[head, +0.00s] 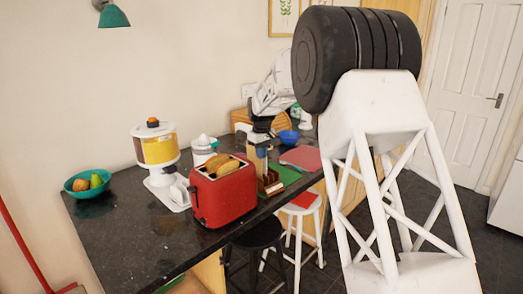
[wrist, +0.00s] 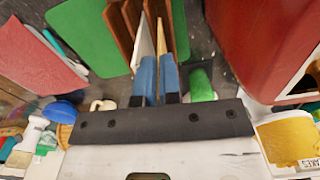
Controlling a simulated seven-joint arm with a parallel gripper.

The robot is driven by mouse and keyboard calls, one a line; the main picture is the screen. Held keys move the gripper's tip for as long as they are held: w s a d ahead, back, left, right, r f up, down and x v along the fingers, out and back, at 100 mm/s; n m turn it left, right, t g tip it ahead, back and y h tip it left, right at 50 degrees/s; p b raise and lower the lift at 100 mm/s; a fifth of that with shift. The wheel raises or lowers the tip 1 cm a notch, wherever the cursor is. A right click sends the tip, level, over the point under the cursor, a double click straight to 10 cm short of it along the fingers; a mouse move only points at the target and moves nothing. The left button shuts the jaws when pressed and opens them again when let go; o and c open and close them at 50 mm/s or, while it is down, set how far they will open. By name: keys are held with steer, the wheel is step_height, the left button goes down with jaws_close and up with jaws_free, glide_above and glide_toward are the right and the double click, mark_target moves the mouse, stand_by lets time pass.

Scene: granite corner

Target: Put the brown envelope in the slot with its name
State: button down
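My gripper (wrist: 157,78) has blue fingertips close together, with a thin tan-brown envelope (wrist: 160,42) edge-on between them. In the head view my gripper (head: 262,152) is over the counter behind the red toaster, and the envelope's tan face (head: 252,160) hangs upright from it, partly covered. A brown wooden rack (wrist: 123,32) with upright dividers lies just beyond the fingertips; its lower part shows in the head view (head: 270,184). A white, thin upright piece (wrist: 144,42) stands left of the envelope, by the dividers. I cannot read any names on the slots.
The red toaster (head: 224,190) with bread stands close to the rack. A green mat (wrist: 88,35) and a red board (wrist: 38,52) lie beyond it. A blue bowl (head: 289,138) stands behind. The counter's left front (head: 140,245) is clear.

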steer(key=shift+f, duration=1.75)
steer(key=c, duration=1.2)
jaws_free()
steer(key=shift+c, duration=0.2)
steer(key=shift+r, duration=0.1)
steer(key=shift+r, duration=3.9)
